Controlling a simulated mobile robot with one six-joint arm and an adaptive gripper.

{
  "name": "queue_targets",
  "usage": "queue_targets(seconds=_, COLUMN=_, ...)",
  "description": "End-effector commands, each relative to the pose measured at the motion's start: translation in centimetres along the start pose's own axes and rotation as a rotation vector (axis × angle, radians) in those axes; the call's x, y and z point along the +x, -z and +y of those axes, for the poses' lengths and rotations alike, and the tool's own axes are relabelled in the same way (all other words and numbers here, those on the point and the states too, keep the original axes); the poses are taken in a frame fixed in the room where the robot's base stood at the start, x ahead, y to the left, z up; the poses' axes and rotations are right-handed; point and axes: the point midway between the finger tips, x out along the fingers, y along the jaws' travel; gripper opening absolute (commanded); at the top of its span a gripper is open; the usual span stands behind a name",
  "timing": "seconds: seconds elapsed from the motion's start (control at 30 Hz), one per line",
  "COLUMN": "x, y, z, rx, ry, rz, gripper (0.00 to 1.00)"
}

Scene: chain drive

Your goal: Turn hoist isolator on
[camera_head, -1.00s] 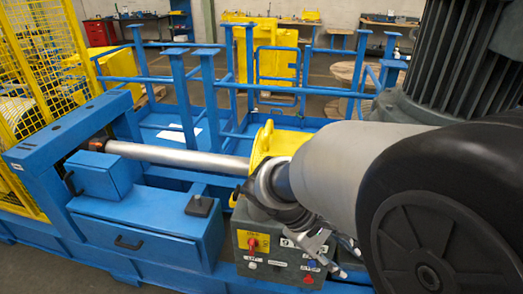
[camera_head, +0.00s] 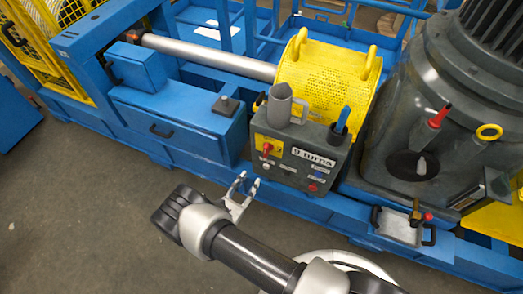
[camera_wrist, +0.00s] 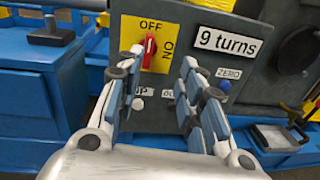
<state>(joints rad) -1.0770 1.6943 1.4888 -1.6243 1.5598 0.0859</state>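The hoist isolator is a red rotary knob (camera_wrist: 148,52) on a yellow plate (camera_wrist: 170,22) of the grey control box. OFF is printed above it and ON, turned sideways, to its right. The knob stands upright, in line with OFF. It also shows as a small red knob in the head view (camera_head: 267,147). My gripper (camera_wrist: 160,62) is open and empty, facing the panel, with the knob seen between its fingers, nearer the left one. In the head view my gripper (camera_head: 248,180) is in front of and below the box, apart from the knob.
A "9 turns" display (camera_wrist: 227,40) is right of the isolator, with a blue button (camera_wrist: 224,87) under ZERO. The fingers partly hide other labels. A grey mug (camera_head: 280,103) and a blue-handled tool (camera_head: 341,122) stand on the box. Open floor (camera_head: 90,220) lies in front.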

Motion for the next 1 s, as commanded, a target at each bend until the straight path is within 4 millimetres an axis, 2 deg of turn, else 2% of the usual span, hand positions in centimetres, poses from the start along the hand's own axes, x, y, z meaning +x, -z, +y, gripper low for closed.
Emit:
queue_targets(seconds=0.03, x=-0.7, y=1.0, z=-0.1, rx=-0.02, ry=-0.039, rz=-0.004, gripper=0.35)
queue_targets(seconds=0.17, x=-1.3, y=2.2, z=-0.1, rx=-0.042, ry=-0.09, rz=-0.012, gripper=0.35)
queue_targets(seconds=0.33, x=0.0, y=2.4, z=0.0, rx=-0.044, ry=-0.092, rz=-0.012, gripper=0.35)
queue_targets(seconds=0.47, x=2.5, y=2.4, z=0.1, rx=-0.043, ry=-0.088, rz=-0.012, gripper=0.35)
queue_targets(seconds=0.8, x=9.9, y=2.3, z=0.7, rx=-0.043, ry=-0.087, rz=-0.012, gripper=0.35)
queue_targets(seconds=1.0, x=13.6, y=2.2, z=1.1, rx=-0.043, ry=-0.089, rz=-0.012, gripper=0.35)
